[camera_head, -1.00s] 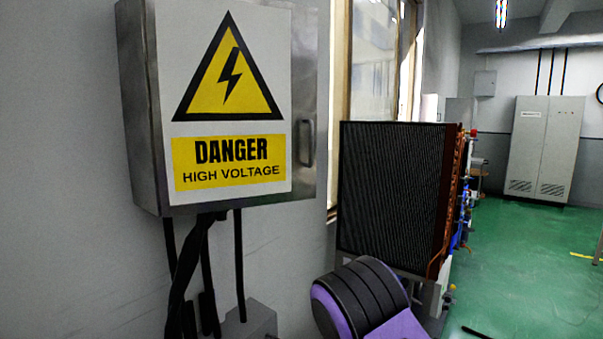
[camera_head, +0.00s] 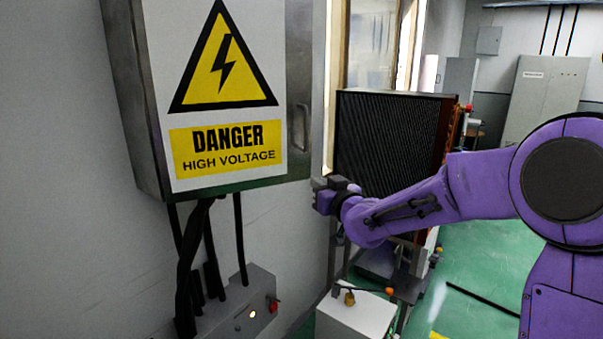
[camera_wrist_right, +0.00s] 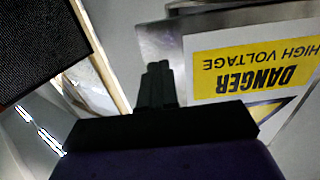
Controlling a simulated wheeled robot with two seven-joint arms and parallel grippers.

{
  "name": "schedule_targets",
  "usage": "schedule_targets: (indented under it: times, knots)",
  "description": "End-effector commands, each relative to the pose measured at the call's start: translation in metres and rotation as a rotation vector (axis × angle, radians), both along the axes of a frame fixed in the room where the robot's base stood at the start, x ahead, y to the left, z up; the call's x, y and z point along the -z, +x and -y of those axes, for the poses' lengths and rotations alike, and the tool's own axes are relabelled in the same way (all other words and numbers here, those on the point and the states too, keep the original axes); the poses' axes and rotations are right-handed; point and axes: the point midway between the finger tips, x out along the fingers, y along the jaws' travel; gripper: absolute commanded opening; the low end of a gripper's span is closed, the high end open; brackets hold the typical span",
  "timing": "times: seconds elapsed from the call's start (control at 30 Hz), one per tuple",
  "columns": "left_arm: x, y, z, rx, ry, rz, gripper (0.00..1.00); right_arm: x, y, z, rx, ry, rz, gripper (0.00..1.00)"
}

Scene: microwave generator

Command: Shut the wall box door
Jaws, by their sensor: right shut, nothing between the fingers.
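The grey metal wall box (camera_head: 128,90) hangs on the wall at the left of the head view. Its door (camera_head: 215,165) carries a yellow "DANGER HIGH VOLTAGE" sign and has a metal handle (camera_head: 299,128) near its right edge. The door looks flush with the box or nearly so; I cannot tell if a small gap remains. My right gripper (camera_head: 322,193) is shut and empty, just right of and below the door's lower right corner. In the right wrist view the gripper (camera_wrist_right: 157,80) is beside the door (camera_wrist_right: 205,105), which appears upside down. My left gripper is out of view.
Black cables (camera_head: 192,250) run from the box down to a grey control box (camera_head: 235,310) with a red knob. A black-finned radiator unit (camera_head: 385,140) stands behind my right arm. A white box (camera_head: 355,315) is below the arm. Green floor lies at the right.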

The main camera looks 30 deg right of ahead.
Motion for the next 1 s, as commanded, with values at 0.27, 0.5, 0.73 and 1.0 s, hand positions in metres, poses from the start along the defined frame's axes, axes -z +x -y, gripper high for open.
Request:
schedule_targets:
  times: [0.27, 0.5, 0.73, 1.0]
  knots:
    - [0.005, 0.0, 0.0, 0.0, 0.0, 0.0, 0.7, 0.001, 0.029, 0.004, -0.002, 0.015, 0.004, 0.0]
    - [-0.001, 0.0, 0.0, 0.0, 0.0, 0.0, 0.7, -0.004, 0.069, 0.009, 0.0, 0.003, 0.001, 0.0]
    - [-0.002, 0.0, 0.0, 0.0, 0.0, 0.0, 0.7, -0.003, 0.081, 0.009, -0.001, 0.003, 0.002, 0.0]
    - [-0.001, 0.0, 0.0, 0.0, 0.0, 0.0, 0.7, -0.003, 0.081, 0.009, -0.002, 0.003, 0.002, 0.0]
